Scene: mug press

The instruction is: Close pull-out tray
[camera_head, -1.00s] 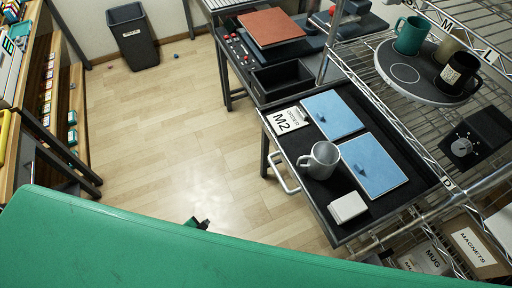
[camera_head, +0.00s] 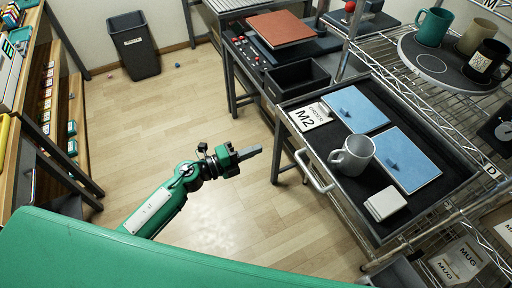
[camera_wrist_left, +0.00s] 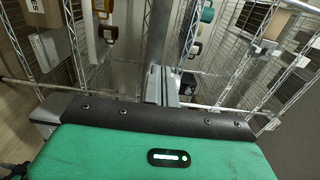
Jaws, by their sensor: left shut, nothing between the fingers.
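The pull-out tray (camera_head: 352,192) is a dark tray that stands out from the wire rack at the right. Its pale handle (camera_head: 314,172) is on the front edge, facing the open floor. On it are a grey mug (camera_head: 353,155), two blue pads (camera_head: 355,109) (camera_head: 407,160), a white M2 order card (camera_head: 310,116) and a small white block (camera_head: 385,204). My left gripper (camera_head: 250,153) is shut and empty, over the floor left of the handle and apart from it. My right gripper is not in view.
Wire shelving with a round tray (camera_head: 428,66) of mugs stands at the right. A dark table with an open black bin (camera_head: 296,80) and a brown board (camera_head: 279,28) is behind the tray. A black waste bin (camera_head: 135,46) stands at the back wall.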

